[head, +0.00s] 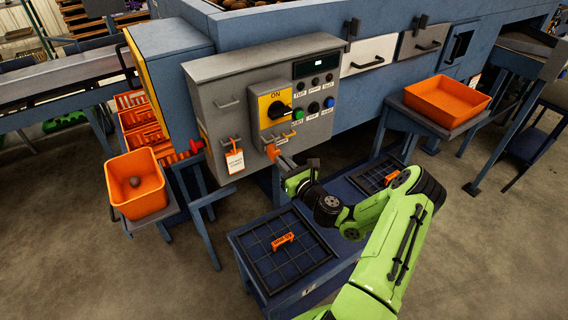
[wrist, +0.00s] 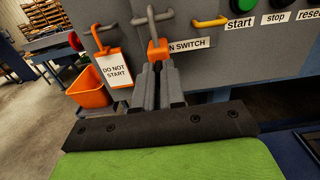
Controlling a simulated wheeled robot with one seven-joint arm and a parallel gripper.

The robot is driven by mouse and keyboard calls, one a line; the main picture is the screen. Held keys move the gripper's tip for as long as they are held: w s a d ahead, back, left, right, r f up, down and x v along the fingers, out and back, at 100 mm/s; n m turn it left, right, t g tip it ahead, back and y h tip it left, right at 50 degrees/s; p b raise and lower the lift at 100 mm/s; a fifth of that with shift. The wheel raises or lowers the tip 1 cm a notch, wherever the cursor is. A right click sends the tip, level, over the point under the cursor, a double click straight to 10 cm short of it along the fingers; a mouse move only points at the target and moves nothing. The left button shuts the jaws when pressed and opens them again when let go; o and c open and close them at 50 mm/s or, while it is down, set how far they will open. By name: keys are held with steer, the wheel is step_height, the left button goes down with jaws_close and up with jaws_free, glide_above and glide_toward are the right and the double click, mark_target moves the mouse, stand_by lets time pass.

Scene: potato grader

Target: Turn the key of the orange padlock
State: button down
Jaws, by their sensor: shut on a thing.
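The orange padlock (head: 271,152) hangs on the front of the grey control box, below the yellow switch plate. In the wrist view the padlock (wrist: 157,49) hangs from a grey hook, straight ahead of my fingers. My gripper (head: 284,161) comes up to it from below and in front. In the wrist view my gripper (wrist: 158,72) has its fingertips close together at the padlock's lower end. The key is hidden between the fingertips, so its angle cannot be seen. The black rotary switch (head: 279,109) is above, near the word ON.
A "DO NOT START" tag (wrist: 115,69) hangs just left of the padlock, and a yellow hook (wrist: 210,22) is to its right. Green, black and blue buttons (head: 313,107) sit beside the switch. A blue table with a gridded tray (head: 262,259) stands below my arm.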

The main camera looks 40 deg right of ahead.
steer(key=shift+f+n, duration=0.1)
steer(key=shift+n, duration=0.3)
steer(key=n+b, duration=0.7)
steer(key=n, duration=0.1)
steer(key=n+b, duration=0.8)
steer(key=n, duration=0.1)
steer(key=shift+a+f, duration=0.15)
steer(key=shift+a, duration=0.05)
steer(key=shift+b, duration=0.3)
steer(key=c, duration=1.2)
jaws_free()
steer(key=shift+s, duration=0.1)
